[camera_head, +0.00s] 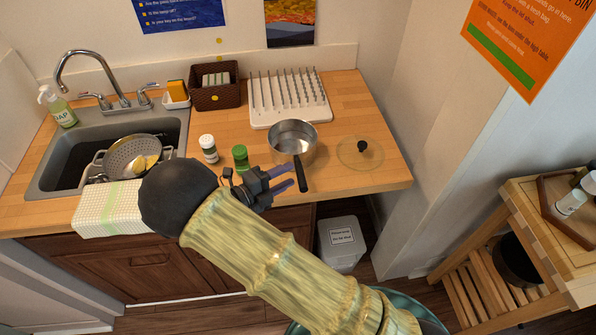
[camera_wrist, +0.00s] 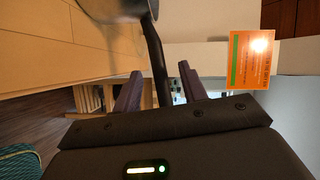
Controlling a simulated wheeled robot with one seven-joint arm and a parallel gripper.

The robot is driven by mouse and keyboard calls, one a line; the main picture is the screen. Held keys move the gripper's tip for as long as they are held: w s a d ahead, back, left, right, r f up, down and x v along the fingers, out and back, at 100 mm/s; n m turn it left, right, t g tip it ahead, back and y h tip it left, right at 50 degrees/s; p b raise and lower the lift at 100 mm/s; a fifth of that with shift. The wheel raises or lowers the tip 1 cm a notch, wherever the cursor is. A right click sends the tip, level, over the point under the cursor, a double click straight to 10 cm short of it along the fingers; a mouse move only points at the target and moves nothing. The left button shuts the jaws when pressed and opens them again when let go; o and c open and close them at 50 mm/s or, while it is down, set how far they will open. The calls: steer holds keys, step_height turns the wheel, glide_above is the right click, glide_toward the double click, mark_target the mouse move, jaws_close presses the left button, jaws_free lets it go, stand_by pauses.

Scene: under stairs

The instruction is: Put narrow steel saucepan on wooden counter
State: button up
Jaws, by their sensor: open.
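The narrow steel saucepan (camera_head: 292,140) stands upright on the wooden counter (camera_head: 352,100), with its black handle pointing toward the front edge. In the wrist view the saucepan (camera_wrist: 112,8) shows blurred at the top, and its dark handle (camera_wrist: 157,55) runs down between my two fingers. My gripper (camera_head: 288,178) is open at the counter's front edge, beside the handle in the head view. The wrist view also shows my gripper (camera_wrist: 161,88) with a finger on each side of the handle and gaps visible. I cannot tell how deep the handle sits between them.
A glass lid (camera_head: 361,153) lies right of the saucepan. A white drying rack (camera_head: 289,113) stands behind it. A green-capped jar (camera_head: 240,157) and a white bottle (camera_head: 208,149) stand left. The sink (camera_head: 60,160) holds a colander. A wooden trolley (camera_head: 525,195) stands at right.

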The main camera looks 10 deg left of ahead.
steer(key=v, duration=0.5)
steer(key=shift+s+a+b, duration=0.2)
steer(key=shift+b, duration=0.15)
steer(key=shift+a, duration=0.1)
